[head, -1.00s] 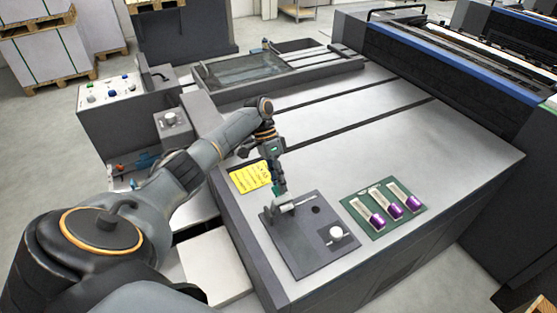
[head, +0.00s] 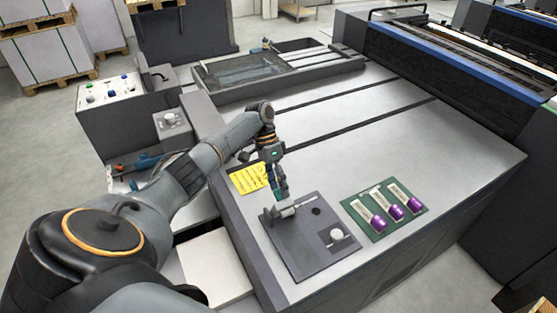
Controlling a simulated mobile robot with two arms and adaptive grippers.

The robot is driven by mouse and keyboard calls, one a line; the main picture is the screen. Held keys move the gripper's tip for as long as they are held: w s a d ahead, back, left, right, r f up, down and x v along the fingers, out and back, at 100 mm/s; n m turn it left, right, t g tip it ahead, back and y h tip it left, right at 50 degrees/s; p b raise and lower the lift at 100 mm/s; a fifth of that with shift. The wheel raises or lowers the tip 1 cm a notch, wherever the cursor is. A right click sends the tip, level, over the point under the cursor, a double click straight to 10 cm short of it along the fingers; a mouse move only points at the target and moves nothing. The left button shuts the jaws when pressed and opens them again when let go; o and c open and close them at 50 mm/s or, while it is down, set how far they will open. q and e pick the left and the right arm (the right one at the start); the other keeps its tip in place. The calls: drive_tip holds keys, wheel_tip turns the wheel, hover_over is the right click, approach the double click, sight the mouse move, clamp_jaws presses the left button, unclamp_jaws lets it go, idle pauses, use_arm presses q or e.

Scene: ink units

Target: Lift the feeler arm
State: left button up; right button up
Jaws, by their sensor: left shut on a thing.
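A dark grey plate (head: 297,255) lies flat at the near left of the machine's pale top. It carries the feeler arm (head: 303,204), a short light metal bar near the plate's far edge, lying nearly flat as far as I can tell. My left gripper (head: 279,198) points down at the bar's left end and is shut on it. The fingers partly hide that end. A round white knob (head: 337,234) sits on a small dark block at the plate's right side, and a dark round hole shows between. My right gripper is out of view.
A yellow note (head: 249,179) lies left of the gripper. A green mat (head: 365,228) with several purple-ended tubes lies right of the plate. A control box with buttons (head: 110,92) stands at far left. The middle of the top is clear.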

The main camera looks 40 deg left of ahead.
use_arm(q)
drive_tip(key=shift+s+a+f, duration=0.15)
drive_tip(key=shift+a+f, duration=0.05)
drive_tip(key=shift+f, duration=0.2)
drive_tip(key=shift+c, duration=0.2)
drive_tip(key=v, duration=1.2)
drive_tip(key=shift+r, duration=0.4)
drive_tip(key=shift+c, duration=0.2)
drive_tip(key=shift+d, duration=0.1)
